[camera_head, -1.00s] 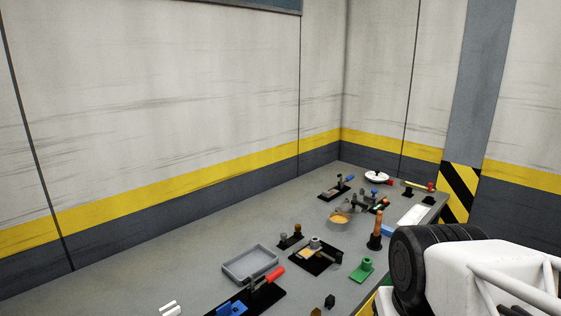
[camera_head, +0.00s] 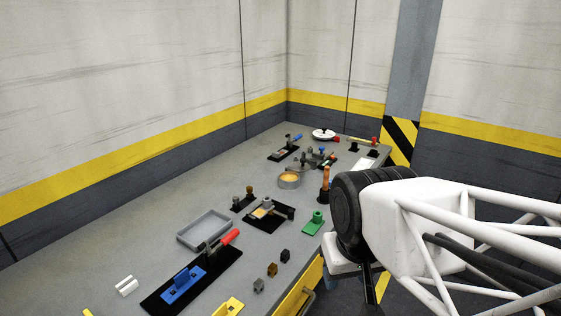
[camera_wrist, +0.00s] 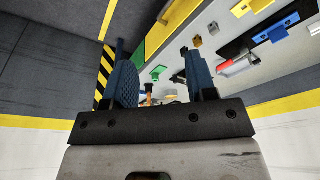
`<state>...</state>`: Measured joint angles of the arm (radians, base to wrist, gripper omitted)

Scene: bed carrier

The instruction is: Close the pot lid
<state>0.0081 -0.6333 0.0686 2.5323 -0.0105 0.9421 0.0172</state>
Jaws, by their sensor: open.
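A round white lid-like piece with a dark knob (camera_head: 323,133) lies near the far end of the grey workbench, with a red part at its right. A small round pot (camera_head: 289,180) with orange contents stands open, nearer to me and to the left. I cannot tell for sure that these two belong together. My gripper (camera_wrist: 160,78) is open in the wrist view, its two blue-grey fingers apart with nothing held. An orange-handled upright piece (camera_wrist: 149,88) shows beyond the gap between them.
The grey bench (camera_head: 130,210) carries a grey tray (camera_head: 205,229), a red-handled clamp on a black plate (camera_head: 222,242), a green block (camera_head: 315,222) and an orange upright handle (camera_head: 325,184). Walls stand behind.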

